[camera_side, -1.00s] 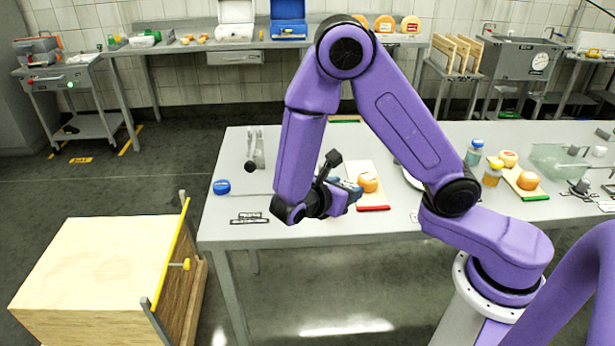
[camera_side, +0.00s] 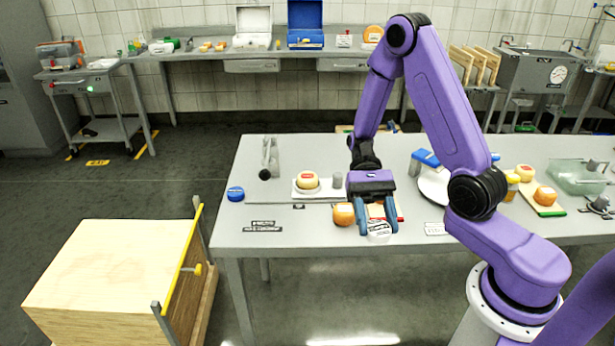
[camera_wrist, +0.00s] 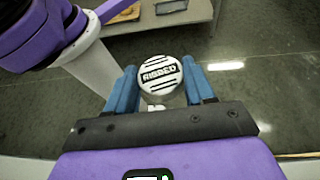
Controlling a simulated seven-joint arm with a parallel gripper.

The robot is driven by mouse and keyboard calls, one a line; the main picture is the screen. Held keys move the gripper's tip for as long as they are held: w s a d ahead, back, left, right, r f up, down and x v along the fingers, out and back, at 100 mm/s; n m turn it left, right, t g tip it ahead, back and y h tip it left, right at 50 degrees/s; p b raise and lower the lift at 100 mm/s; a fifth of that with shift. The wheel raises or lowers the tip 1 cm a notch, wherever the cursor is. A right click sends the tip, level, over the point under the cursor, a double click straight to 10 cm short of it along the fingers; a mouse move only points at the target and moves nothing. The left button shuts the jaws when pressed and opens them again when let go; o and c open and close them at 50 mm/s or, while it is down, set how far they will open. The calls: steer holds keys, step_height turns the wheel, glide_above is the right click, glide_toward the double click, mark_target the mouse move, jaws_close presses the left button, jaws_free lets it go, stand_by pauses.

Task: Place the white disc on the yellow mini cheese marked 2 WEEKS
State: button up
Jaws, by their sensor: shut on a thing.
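My gripper (camera_side: 377,222) is shut on the white disc (camera_side: 378,233) and holds it over the table's front edge. In the wrist view the disc (camera_wrist: 160,75) sits between the blue fingers (camera_wrist: 161,88), its dark-lettered face toward the camera. A yellow mini cheese (camera_side: 308,181) with a red mark on top rests on a white board to the left. An orange mini cheese (camera_side: 344,214) is just left of my gripper. Another yellowish cheese (camera_side: 525,172) and an orange one (camera_side: 545,196) are at the right. I cannot read 2 WEEKS on any cheese.
A red-edged board (camera_side: 398,213) is partly hidden behind my gripper. A white plate (camera_side: 433,190), bottles and a clear bin (camera_side: 580,176) stand to the right. The front-left tabletop is mostly clear.

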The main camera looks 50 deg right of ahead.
steer(key=w+d+r+m+t+y, duration=0.3)
steer(key=w+m+t+y, duration=0.1)
steer(key=w+m+t, duration=0.6)
steer(key=m+t+h, duration=0.2)
steer(key=m+t, duration=0.5)
steer(key=t, duration=0.1)
glide_above(312, 175)
steer(key=f, duration=0.6)
steer(key=shift+s+a+f, duration=0.1)
steer(key=shift+s+f, duration=0.2)
steer(key=shift+w+f, duration=0.15)
steer(key=shift+f, duration=1.65)
steer(key=shift+f, duration=0.15)
